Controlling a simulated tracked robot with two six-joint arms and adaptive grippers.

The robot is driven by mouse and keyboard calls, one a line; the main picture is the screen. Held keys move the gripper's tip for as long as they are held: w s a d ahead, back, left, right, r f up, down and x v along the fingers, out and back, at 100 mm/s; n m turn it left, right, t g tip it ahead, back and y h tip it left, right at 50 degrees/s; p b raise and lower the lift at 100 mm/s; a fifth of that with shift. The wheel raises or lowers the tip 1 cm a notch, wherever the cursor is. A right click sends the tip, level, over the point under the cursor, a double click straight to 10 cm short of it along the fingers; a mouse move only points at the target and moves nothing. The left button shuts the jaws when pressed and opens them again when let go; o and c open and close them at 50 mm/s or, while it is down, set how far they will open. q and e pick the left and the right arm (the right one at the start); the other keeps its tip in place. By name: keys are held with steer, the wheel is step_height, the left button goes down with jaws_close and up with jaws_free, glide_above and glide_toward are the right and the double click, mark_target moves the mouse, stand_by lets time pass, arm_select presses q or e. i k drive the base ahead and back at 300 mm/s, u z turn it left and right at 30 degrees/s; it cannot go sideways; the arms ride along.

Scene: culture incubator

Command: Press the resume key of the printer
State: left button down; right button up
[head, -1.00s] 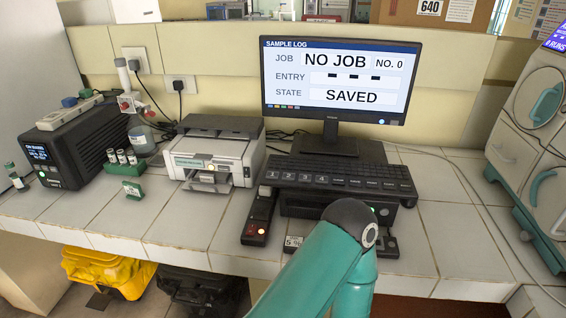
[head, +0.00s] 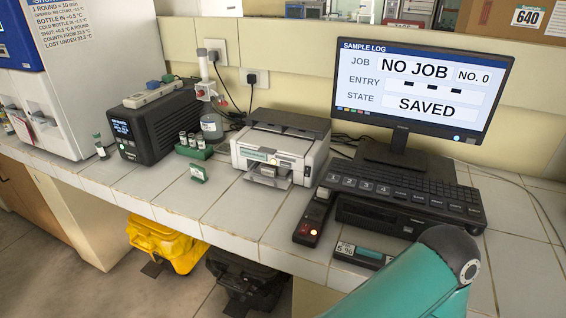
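The printer (head: 279,150) is a white and grey box with a dark top, standing on the tiled bench left of the monitor. A grey piece (head: 265,171) juts from the printer's front. A teal link of my arm fills the lower right, clear of the printer. Neither of my grippers is in view.
Right of the printer are a dark bar with a red light (head: 311,218), a keyboard (head: 407,196) and a monitor (head: 415,85). Left are a green vial rack (head: 194,152), a bottle (head: 212,128) and a black device (head: 160,124). Bench tiles (head: 238,212) before the printer are clear.

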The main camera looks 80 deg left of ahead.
mark_target(282, 164)
steer(key=u, duration=0.2)
steer(key=k, duration=1.6)
steer(key=u, duration=1.25)
steer(key=i, duration=1.2)
steer(key=u, duration=0.05)
